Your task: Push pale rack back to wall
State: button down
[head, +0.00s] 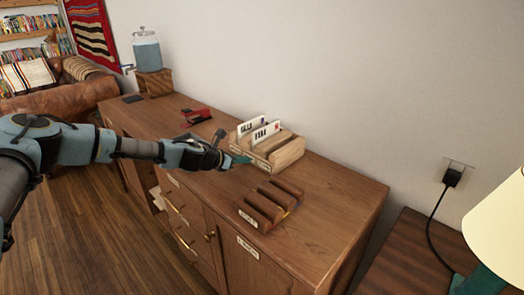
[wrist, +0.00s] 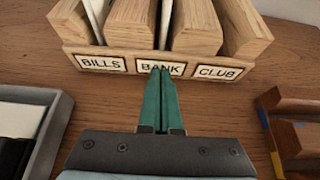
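The pale wooden rack (head: 277,152) stands on the brown sideboard, close to the wall in the head view; whether its back touches the wall I cannot tell. Its front carries labels reading BILLS, BANK and CLUB, and white cards stand in its slots. It fills the top of the wrist view (wrist: 198,30). My gripper (wrist: 162,72) has its two green fingers together, with nothing seen between them. The fingertips are at the BANK label on the rack's front, touching or very nearly so. In the head view my gripper (head: 240,160) reaches the rack from the left.
A darker slotted rack (head: 268,205) stands nearer on the sideboard (head: 335,190), right of my gripper in the wrist view. A grey tray (wrist: 40,105) with a dark item lies left. A red object (head: 197,117) and a drink dispenser (head: 147,52) stand farther along.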

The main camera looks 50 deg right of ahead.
jog(key=shift+d+b, duration=0.45)
jog(key=shift+d, duration=0.95)
jog(key=shift+w+a, duration=0.1)
jog(key=shift+a, duration=2.4)
notch_tip(320, 180, up, 8)
jog(key=p, duration=0.5)
jog(key=shift+a, duration=0.1)
